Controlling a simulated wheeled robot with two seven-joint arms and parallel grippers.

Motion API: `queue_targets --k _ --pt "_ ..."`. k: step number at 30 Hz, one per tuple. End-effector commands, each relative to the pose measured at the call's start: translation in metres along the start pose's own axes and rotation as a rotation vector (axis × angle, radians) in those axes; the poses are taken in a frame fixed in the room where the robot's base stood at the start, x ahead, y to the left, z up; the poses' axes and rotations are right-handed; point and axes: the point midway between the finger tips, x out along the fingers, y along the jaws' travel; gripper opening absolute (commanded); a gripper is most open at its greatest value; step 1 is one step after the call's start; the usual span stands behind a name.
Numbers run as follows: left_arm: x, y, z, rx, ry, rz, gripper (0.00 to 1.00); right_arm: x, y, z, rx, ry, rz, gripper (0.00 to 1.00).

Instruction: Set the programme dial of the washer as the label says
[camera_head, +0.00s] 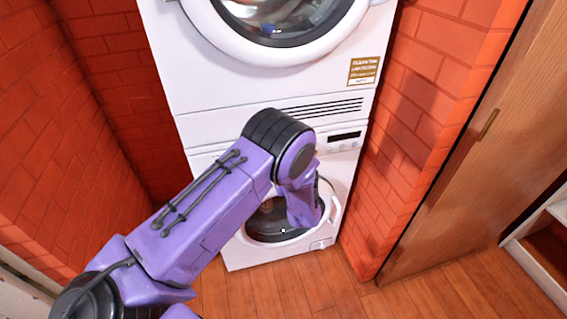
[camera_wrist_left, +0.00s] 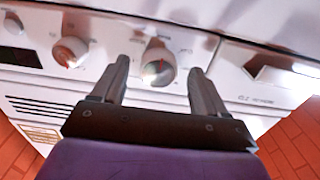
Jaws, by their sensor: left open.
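The washer's white control panel (camera_head: 343,141) shows in the head view with a dark display; my left arm hides the part with the dial. In the left wrist view a round dial (camera_wrist_left: 158,68) with a grey knob and a red mark sits between the fingertips of my left gripper (camera_wrist_left: 158,72). The gripper is open, one finger on each side of the dial; I cannot tell whether they touch it. Another dial (camera_wrist_left: 70,52) with an orange-red mark is further left. A gold and white label (camera_head: 363,70) is on the upper machine; its text is too small to read.
The upper machine's round door (camera_head: 285,25) and the lower machine's door (camera_head: 262,222) face me. Brick walls stand close on both sides. A wooden door (camera_head: 470,140) is at the right. The wooden floor (camera_head: 300,292) in front is clear.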

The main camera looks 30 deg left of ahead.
Motion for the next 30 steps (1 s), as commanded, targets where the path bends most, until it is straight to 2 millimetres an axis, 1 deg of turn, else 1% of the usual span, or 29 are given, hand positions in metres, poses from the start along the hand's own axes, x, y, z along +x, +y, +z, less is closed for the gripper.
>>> queue_targets --k 6,9,12,17,30 --pt "-0.052 0.001 0.002 0.003 -0.001 0.006 0.73 0.006 -0.001 0.002 0.0 0.0 0.0 0.0" --pt "-0.073 0.0 0.001 0.003 0.0 0.005 0.73 0.007 -0.001 0.003 0.0 0.0 0.0 0.0" --pt "-0.088 0.0 0.001 0.003 -0.002 0.003 0.73 0.008 -0.001 0.003 0.0 0.0 0.0 0.0" --pt "-0.096 0.0 0.0 0.002 0.0 0.002 0.73 0.008 -0.001 0.003 0.0 0.0 0.0 0.0" --pt "-0.096 0.0 0.001 -0.003 -0.001 0.001 0.73 0.008 -0.001 0.003 0.0 0.0 0.0 0.0"
